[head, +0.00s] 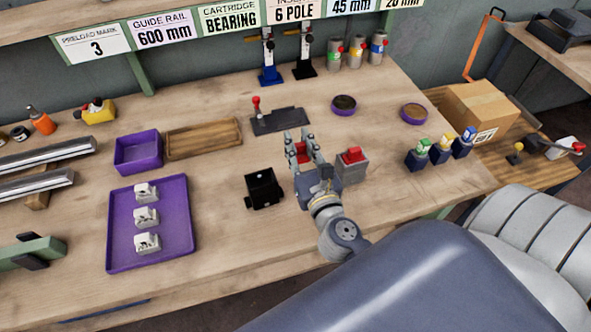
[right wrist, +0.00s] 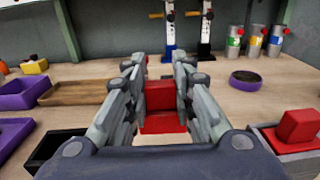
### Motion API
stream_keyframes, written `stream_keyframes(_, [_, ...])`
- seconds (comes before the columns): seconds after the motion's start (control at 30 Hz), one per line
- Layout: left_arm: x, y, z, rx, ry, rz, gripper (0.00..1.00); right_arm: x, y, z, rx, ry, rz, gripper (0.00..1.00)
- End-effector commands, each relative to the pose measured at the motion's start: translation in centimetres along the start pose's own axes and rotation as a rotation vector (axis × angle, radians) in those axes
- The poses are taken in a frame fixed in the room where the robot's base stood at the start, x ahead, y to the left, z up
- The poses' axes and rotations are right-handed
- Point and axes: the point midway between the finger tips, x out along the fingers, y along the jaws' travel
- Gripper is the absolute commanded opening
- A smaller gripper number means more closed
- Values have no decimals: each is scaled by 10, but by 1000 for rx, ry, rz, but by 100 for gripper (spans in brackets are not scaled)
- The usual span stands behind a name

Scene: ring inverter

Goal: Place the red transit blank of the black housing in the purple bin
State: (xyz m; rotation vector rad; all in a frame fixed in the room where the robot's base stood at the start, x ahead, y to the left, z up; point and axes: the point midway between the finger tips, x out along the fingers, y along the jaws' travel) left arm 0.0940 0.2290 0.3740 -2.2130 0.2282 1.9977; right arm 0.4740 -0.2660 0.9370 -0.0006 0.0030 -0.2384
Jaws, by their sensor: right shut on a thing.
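My right gripper (head: 303,146) is shut on a red blank (right wrist: 160,97), which sits between its fingers above the table. The red blank also shows between the fingers in the head view (head: 303,153). The black housing (head: 263,187) stands just left of the gripper, open at the top with a dark, empty-looking inside. Part of it shows at the lower left of the right wrist view (right wrist: 58,146). The purple bin (head: 137,153) is farther left, looks empty, and shows at the left edge of the right wrist view (right wrist: 22,94). My left gripper is not in view.
A grey housing with a red blank (head: 352,158) stands close right of the gripper. A wooden tray (head: 205,139) adjoins the bin. A purple tray (head: 181,190) holds white parts. A dark fixture with a red-knobbed lever (head: 280,121) stands behind the gripper.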

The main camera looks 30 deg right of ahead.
Motion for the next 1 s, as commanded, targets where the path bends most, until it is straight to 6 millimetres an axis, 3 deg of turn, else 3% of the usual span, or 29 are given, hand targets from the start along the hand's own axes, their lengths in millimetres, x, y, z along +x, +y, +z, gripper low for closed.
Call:
stream_keyframes(0.03, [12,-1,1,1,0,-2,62,0,0,-18,-2,4,-1,9])
stream_keyframes(0.1, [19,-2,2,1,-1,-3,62,0,0,-31,-1,3,-1,9])
stream_keyframes(0.5, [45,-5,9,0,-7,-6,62,0,0,-78,-2,2,2,9])
stream_keyframes(0.97, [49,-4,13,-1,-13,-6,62,-1,0,-86,-1,0,2,9])
stream_keyframes(1.0, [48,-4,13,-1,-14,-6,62,-1,0,-85,-1,0,2,28])
